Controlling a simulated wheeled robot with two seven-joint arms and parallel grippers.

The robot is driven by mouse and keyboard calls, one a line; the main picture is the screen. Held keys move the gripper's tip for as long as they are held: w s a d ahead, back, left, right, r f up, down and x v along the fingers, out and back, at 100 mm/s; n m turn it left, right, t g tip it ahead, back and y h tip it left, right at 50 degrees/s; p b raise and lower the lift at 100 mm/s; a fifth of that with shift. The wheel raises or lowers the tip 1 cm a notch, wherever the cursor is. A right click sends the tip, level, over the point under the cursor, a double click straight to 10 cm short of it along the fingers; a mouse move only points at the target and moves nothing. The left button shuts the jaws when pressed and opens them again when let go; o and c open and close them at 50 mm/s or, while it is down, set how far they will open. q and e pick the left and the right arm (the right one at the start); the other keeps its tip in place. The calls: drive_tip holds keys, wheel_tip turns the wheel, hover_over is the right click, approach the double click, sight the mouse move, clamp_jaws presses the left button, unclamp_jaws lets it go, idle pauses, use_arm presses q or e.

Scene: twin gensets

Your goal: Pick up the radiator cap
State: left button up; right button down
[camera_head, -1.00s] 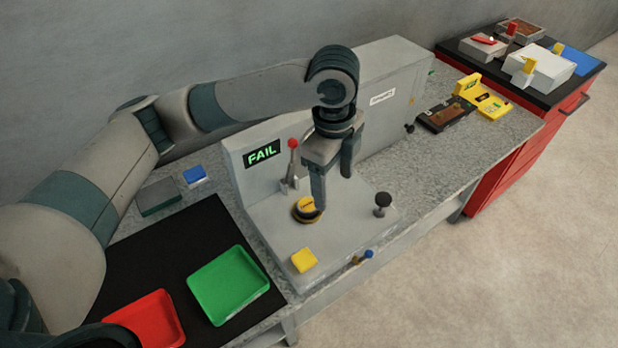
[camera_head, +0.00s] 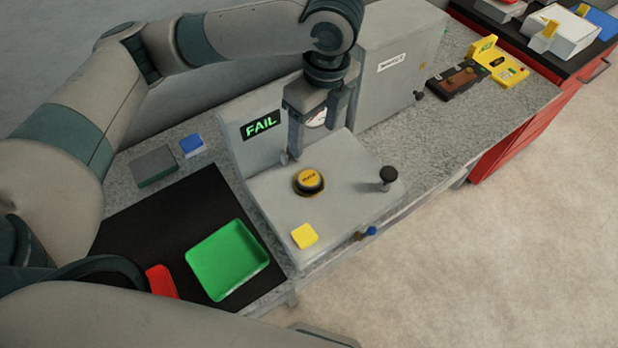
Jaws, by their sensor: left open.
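The radiator cap (camera_head: 309,180) is round, yellow on top with a dark rim. It sits on the flat grey top of the test stand (camera_head: 345,170), below a green FAIL display (camera_head: 261,125). My left gripper (camera_head: 316,142) points down, behind and above the cap in the picture. Its fingers are apart with nothing between them, and the cap's top is fully in view. My right gripper does not show.
A black knob (camera_head: 388,176) stands right of the cap and a yellow block (camera_head: 304,236) in front. A green tray (camera_head: 228,262) and a partly hidden red tray (camera_head: 161,282) lie on a black mat. A grey cabinet (camera_head: 400,60) stands behind right.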

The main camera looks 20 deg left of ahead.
use_arm(q)
drive_tip(key=p, duration=0.2)
hover_over(309, 178)
wheel_tip(309, 178, down, 10)
drive_tip(key=shift+s+d+r, duration=0.1)
drive_tip(key=shift+r, duration=0.1)
drive_tip(key=shift+f, duration=0.65)
drive_tip(key=shift+p, duration=0.3)
drive_tip(key=shift+f, duration=0.35)
wheel_tip(309, 178, down, 3)
drive_tip(key=shift+f+p, duration=0.1)
drive_tip(key=shift+p, duration=0.85)
drive_tip(key=shift+f, duration=0.65)
drive_tip(key=shift+c, duration=0.6)
